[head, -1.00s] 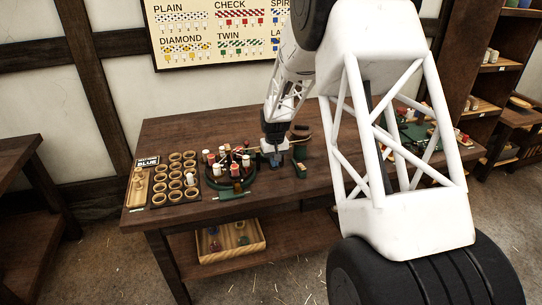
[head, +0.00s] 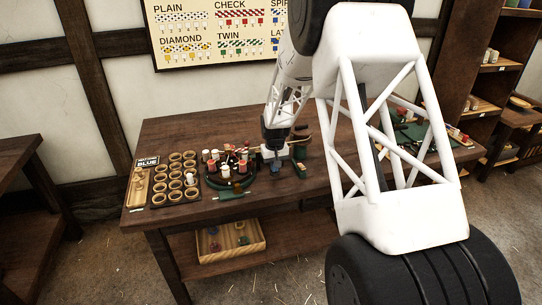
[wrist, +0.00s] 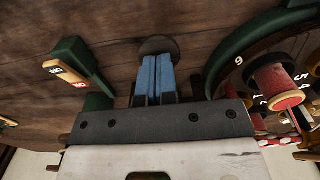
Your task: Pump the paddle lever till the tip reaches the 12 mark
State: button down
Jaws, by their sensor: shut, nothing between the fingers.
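The round braiding stand (head: 232,182), with a green rim and red and white bobbins, is on the bench left of my gripper (head: 275,168). In the wrist view my gripper (wrist: 152,80) has its blue fingers together and empty. A dark round pad (wrist: 158,45), possibly the paddle lever's end, lies at or just beyond the fingertips; contact cannot be told. The tip and the 12 mark cannot be made out.
A wooden tray (head: 230,240) is on the lower shelf. A green and brown fixture (head: 301,150) stands close right of my gripper. The bench's back left is clear.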

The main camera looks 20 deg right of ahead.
jog(key=shift+f, duration=0.55)
dwell(0.9)
jog(key=shift+r, duration=0.15)
jog(key=shift+w+r, duration=0.15)
jog(key=shift+r, duration=3.2)
